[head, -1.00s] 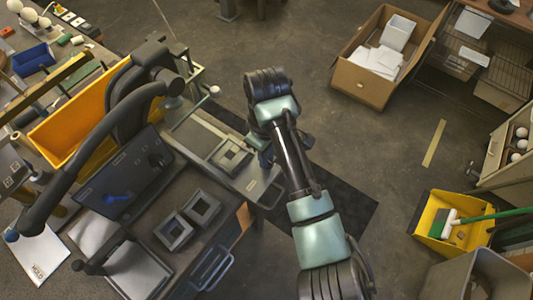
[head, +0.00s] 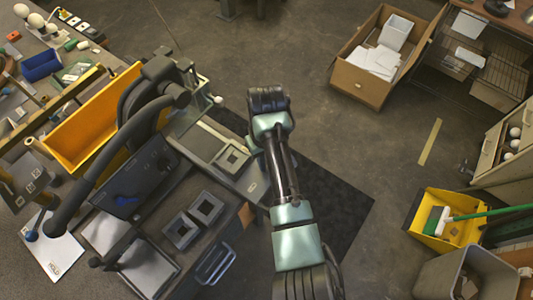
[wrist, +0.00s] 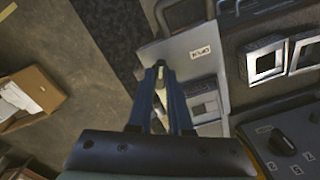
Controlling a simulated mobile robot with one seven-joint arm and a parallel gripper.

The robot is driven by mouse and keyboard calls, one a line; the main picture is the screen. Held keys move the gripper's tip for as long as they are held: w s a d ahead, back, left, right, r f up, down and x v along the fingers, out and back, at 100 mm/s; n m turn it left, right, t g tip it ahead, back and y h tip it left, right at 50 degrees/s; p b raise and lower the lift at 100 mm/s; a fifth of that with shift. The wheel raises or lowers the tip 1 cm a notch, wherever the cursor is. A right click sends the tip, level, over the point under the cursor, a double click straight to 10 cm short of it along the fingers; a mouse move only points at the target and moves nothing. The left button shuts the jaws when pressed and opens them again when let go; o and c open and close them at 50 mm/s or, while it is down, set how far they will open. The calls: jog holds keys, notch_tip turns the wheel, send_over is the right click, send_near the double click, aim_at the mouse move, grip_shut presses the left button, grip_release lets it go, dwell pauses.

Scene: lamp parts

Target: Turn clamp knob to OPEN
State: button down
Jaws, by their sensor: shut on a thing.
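In the wrist view, my gripper (wrist: 160,88) has two dark blue fingers close together on a narrow pale piece, which I cannot identify. A dark rotary knob (wrist: 283,142) sits on a grey panel at the lower right, with a small white label and white marks around it. It is apart from my fingers, and I cannot tell whether it is the clamp knob. In the head view, my arm reaches over the bench's right edge and hides my fingertips. A dark clamp-like fixture (head: 150,100) with a thick curved arm stands on the bench.
Two grey square frames (head: 207,208) lie on the bench near a yellow-orange bin (head: 85,125). A cardboard box (head: 375,85) stands on the floor at the upper right. A yellow dustpan (head: 450,215) and grey bin are at the lower right.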

jog(key=m+p, duration=0.3)
jog(key=m, duration=0.3)
jog(key=shift+r+p, duration=0.15)
jog(key=shift+p, duration=0.15)
jog(key=m+p, duration=0.1)
jog(key=m, duration=0.5)
jog(key=shift+w+p, duration=0.1)
jog(key=shift+p, duration=0.3)
jog(key=shift+m, duration=0.3)
jog(key=c, duration=0.8)
grip_release()
jog(key=shift+c, duration=0.2)
notch_tip(320, 180, up, 13)
jog(key=b, duration=0.1)
